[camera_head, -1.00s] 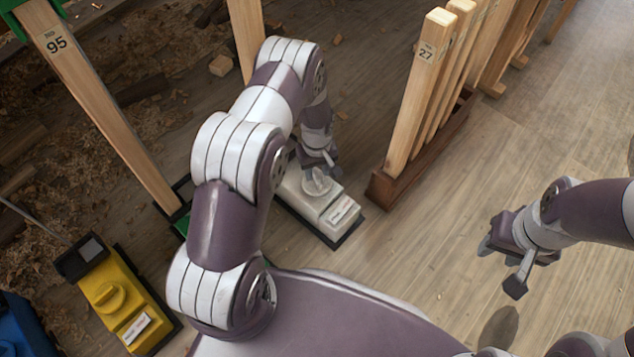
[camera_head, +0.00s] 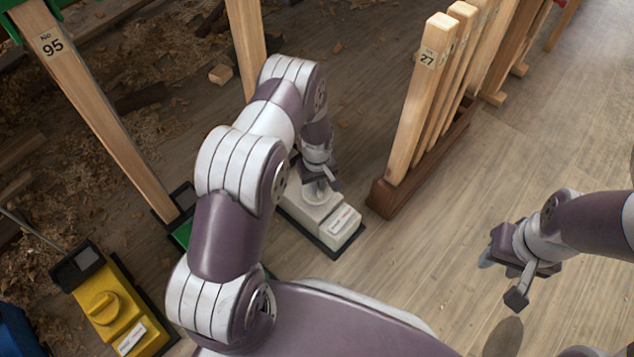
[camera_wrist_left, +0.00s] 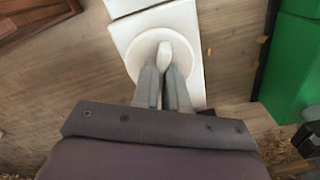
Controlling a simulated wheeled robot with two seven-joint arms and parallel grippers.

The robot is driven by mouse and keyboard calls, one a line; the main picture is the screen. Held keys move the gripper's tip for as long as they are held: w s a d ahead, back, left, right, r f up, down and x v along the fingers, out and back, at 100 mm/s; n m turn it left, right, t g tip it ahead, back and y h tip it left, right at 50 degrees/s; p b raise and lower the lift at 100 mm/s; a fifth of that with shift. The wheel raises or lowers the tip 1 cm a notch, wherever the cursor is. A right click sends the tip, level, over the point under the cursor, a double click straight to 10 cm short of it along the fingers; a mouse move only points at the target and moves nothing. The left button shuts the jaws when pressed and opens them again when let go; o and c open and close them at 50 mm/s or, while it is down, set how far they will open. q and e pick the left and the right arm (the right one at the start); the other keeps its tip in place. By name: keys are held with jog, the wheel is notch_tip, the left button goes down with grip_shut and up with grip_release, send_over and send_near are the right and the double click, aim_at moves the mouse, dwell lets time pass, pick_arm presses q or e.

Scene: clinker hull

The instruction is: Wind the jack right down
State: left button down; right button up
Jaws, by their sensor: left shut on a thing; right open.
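A white jack (camera_head: 338,229) stands on a dark base on the floor, in the middle of the head view. Its round dial and raised white knob (camera_wrist_left: 170,50) show in the left wrist view. My left gripper (camera_head: 320,188) points down onto the top of this jack. In the left wrist view its two grey fingers (camera_wrist_left: 165,88) are close together on the knob, hiding part of it. My right gripper (camera_head: 510,275) is open and empty above bare floor at the right.
A yellow jack (camera_head: 112,310) stands at lower left, and a green one (camera_wrist_left: 297,62) beside the white jack. A post marked 95 (camera_head: 100,100) rises at left. A rack (camera_head: 385,197) of wooden posts stands right of the white jack. Floor at right is clear.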

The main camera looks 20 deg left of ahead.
pick_arm(q)
jog(key=shift+r+n+p, duration=0.2)
jog(key=shift+n+p, duration=0.6)
jog(key=shift+p, duration=0.1)
jog(key=n+p, duration=0.1)
jog(key=n, duration=0.1)
jog(key=shift+n+p, duration=0.4)
jog(key=n+p, duration=0.1)
jog(key=n, duration=0.2)
jog(key=shift+f+p, duration=0.1)
jog(key=shift+p, duration=0.25)
jog(key=shift+f+n+p, duration=0.1)
jog(key=shift+n+p, duration=0.35)
jog(key=shift+n, duration=1.25)
jog(key=c, duration=1.2)
grip_release()
jog(key=shift+o, duration=0.2)
